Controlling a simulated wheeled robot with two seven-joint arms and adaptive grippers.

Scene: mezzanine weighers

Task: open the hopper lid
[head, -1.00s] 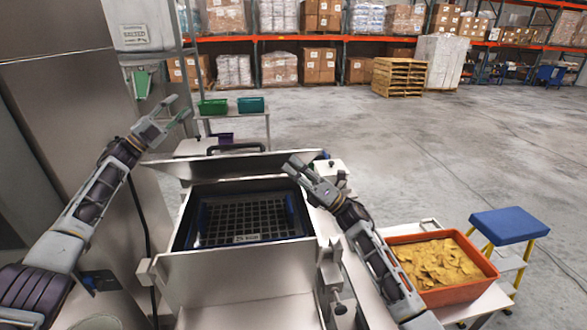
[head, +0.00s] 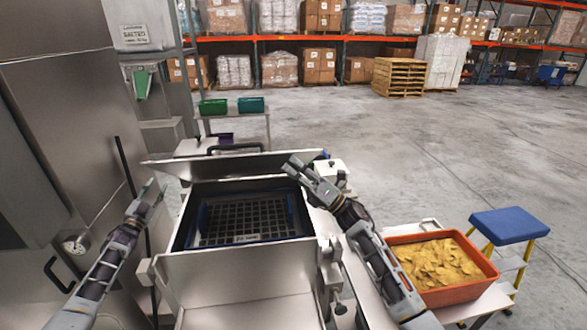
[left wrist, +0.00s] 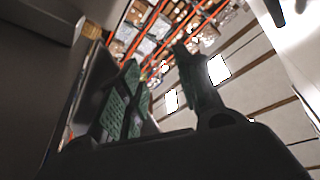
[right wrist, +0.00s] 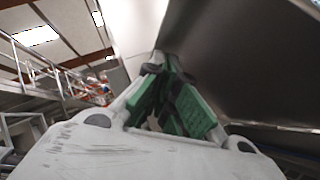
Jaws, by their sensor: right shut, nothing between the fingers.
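The hopper lid (head: 205,170) is a steel panel standing raised along the far side of the open hopper (head: 240,262), tilted back. Its dark bar handle (head: 236,147) shows above its top edge. Inside the hopper, a black grid (head: 245,220) with a small label is uncovered. My right gripper (head: 290,163) is shut and empty, near the right part of the lid; contact cannot be told. In the right wrist view its green-padded fingers (right wrist: 172,100) are together beside a dark panel. My left gripper (head: 152,189) is left of the hopper, clear of the lid, its fingers (left wrist: 158,62) apart and empty.
A steel cabinet (head: 60,130) with a gauge (head: 75,243) stands close to my left arm. An orange tub (head: 450,290) of yellow chips sits right of the hopper, near a blue-topped stool (head: 502,225). Green bins (head: 213,107) stand on a far table.

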